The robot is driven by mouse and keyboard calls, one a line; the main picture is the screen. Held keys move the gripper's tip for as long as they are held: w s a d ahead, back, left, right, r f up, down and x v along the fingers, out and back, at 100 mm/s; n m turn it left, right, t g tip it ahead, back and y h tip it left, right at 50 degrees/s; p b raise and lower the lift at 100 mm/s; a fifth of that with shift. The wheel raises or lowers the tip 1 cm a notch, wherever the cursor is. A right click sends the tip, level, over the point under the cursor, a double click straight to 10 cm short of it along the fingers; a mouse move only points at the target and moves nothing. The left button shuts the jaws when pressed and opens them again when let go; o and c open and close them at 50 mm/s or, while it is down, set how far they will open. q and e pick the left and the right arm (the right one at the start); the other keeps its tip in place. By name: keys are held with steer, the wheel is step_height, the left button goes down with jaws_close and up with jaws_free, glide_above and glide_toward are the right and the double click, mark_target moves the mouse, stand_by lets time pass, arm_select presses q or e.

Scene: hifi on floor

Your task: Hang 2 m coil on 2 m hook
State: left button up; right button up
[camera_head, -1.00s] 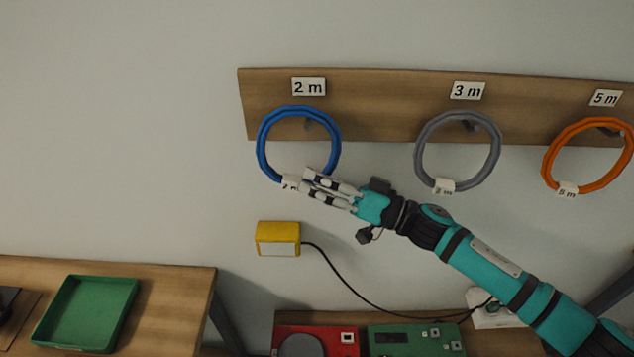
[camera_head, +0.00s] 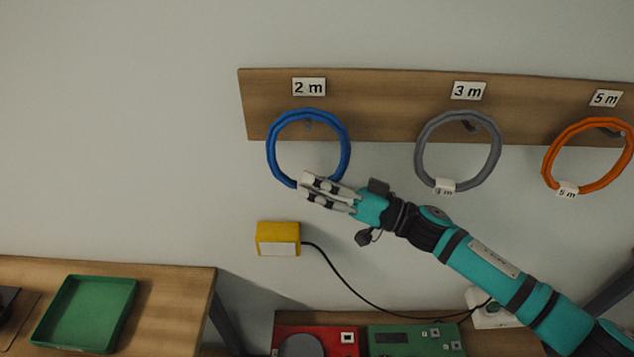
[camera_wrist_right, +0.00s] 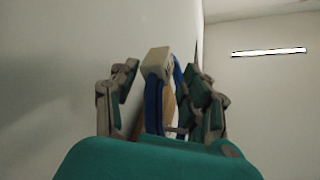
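The blue 2 m coil (camera_head: 347,155) is upright against the wooden board, under the "2 m" label (camera_head: 309,87). The dark 2 m hook (camera_head: 307,124) shows inside the ring, just below its top; whether the coil bears on it I cannot tell. My right gripper (camera_head: 308,188) is at the coil's bottom. In the right wrist view its fingers (camera_wrist_right: 162,100) stand apart on both sides of the blue coil (camera_wrist_right: 153,105) and its pale tag (camera_wrist_right: 156,62), with gaps showing. The tag is hidden in the head view. My left gripper is out of view.
A grey coil (camera_head: 419,150) and an orange coil (camera_head: 548,160) hang to the right on the wooden board (camera_head: 385,110). A yellow box (camera_head: 278,233) with a black cable is on the wall below. A green tray (camera_head: 85,312) lies on the table at left.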

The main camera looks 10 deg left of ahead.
steer(key=shift+d, duration=0.1)
steer(key=shift+d, duration=0.2)
steer(key=v, duration=1.1)
steer(key=shift+f+b, duration=2)
steer(key=shift+f, duration=1.7)
steer(key=s+d+p, duration=0.3)
steer(key=s+p, duration=0.4)
steer(key=s, duration=0.5)
steer(key=shift+p, duration=0.4)
steer(key=shift+w, duration=0.1)
